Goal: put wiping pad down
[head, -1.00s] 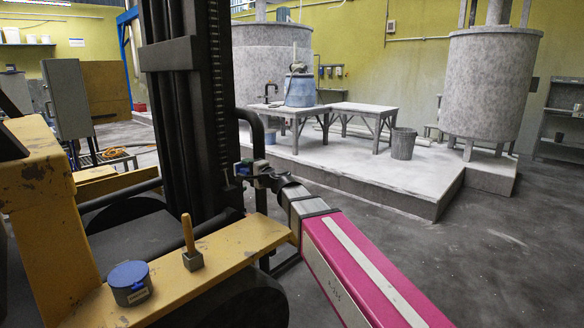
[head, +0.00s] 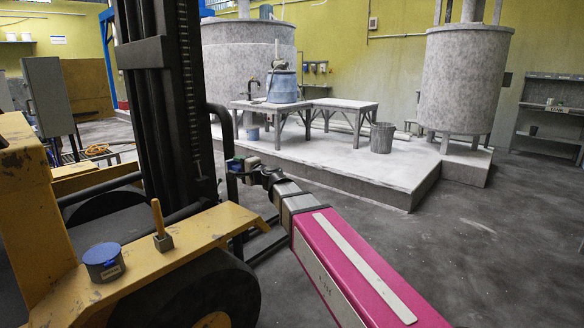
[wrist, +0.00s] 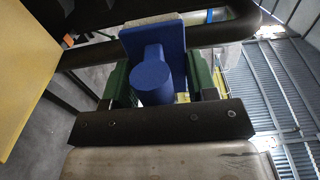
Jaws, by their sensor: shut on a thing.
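The wiping pad (wrist: 153,72) fills the upper middle of the wrist view. It has a blue back plate, a round blue handle and a greyish edge at the top. My gripper (wrist: 152,90) is shut on its handle, with green fingers on both sides. In the head view my gripper (head: 243,166) is beyond the yellow vehicle and beside its black mast, held in the air. The pad shows there only as a small patch, too small to make out well.
The yellow vehicle (head: 205,226) stands close at left, carrying a blue-lidded tin (head: 104,262) and an upright wooden handle in a block (head: 160,228). Beyond are a raised platform (head: 350,178), two tables, a pail (head: 283,87) and a bin (head: 381,137). The floor at right is clear.

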